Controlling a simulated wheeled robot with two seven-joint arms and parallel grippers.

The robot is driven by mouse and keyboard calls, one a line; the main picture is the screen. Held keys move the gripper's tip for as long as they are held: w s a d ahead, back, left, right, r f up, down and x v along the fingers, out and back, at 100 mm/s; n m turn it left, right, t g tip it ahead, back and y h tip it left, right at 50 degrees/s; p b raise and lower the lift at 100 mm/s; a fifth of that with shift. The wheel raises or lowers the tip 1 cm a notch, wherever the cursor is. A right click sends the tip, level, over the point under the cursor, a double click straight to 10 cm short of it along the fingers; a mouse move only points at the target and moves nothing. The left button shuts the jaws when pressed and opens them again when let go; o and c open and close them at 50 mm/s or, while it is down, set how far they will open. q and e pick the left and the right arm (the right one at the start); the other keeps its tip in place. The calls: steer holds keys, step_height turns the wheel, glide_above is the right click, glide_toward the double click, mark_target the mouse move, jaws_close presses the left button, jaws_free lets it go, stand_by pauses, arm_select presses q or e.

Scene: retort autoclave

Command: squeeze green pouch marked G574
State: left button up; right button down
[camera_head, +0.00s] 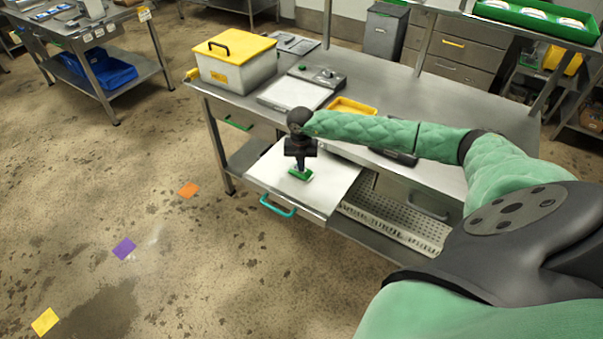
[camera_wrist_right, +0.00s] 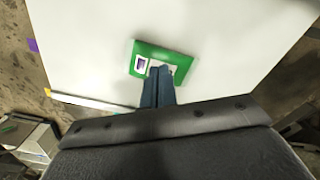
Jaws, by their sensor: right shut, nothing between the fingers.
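A green pouch (camera_head: 302,175) with a white label lies flat on the white surface (camera_head: 333,183) of the pulled-out drawer with a teal handle. Its marking is too small to read. My right gripper (camera_head: 300,168) points straight down with its fingertips at the pouch. In the right wrist view the shut fingers (camera_wrist_right: 158,72) overlap the near edge of the green pouch (camera_wrist_right: 178,56) and hide part of its label. Nothing is between the fingers; whether the tips press on the pouch I cannot tell. My left gripper is not in view.
A steel table (camera_head: 455,108) stands behind the drawer, holding a white bin with a yellow lid (camera_head: 237,62), a flat scale-like device (camera_head: 296,92) and a yellow tray (camera_head: 352,107). A perforated steel tray (camera_head: 395,222) lies right of the drawer. The floor at left is open.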

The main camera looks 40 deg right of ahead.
steer(key=shift+f+b, duration=0.25)
steer(key=shift+b, duration=0.05)
stand_by(0.4)
steer(key=shift+s+a+f, duration=0.1)
steer(key=shift+s+f, duration=0.05)
steer(key=shift+s, duration=0.05)
stand_by(0.8)
steer(key=shift+w+r+p, duration=0.15)
steer(key=shift+r+p, duration=0.2)
steer(key=shift+r, duration=0.6)
step_height(320, 180, up, 7)
steer(key=p, duration=0.2)
steer(key=shift+f, duration=0.2)
steer(key=shift+w, duration=0.1)
